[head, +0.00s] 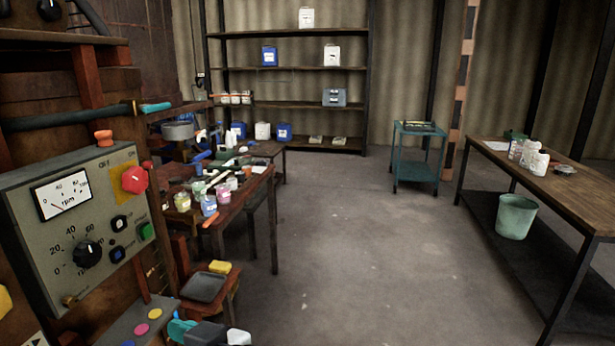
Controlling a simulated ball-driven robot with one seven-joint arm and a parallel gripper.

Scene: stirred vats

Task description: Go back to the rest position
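At the bottom edge of the head view, left of centre, a teal, dark grey and white shape is partly cut off by the frame. It may be the end of my arm, with my gripper (238,337) at the white tip. I cannot make out two separate fingers or anything held. A grey control panel (40,215) stands close on the left, with an rpm meter (62,195), a black dial (87,254), a red knob (134,180) and a green button (146,231). The shape is low and to the right of the panel, apart from it.
A cluttered wooden table (262,181) with jars and tools stands beyond the panel. A low stand holds a dark tray (204,287) and a yellow sponge (220,267). A workbench (580,191) is at right, a teal cart (416,160) behind. The middle floor is clear.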

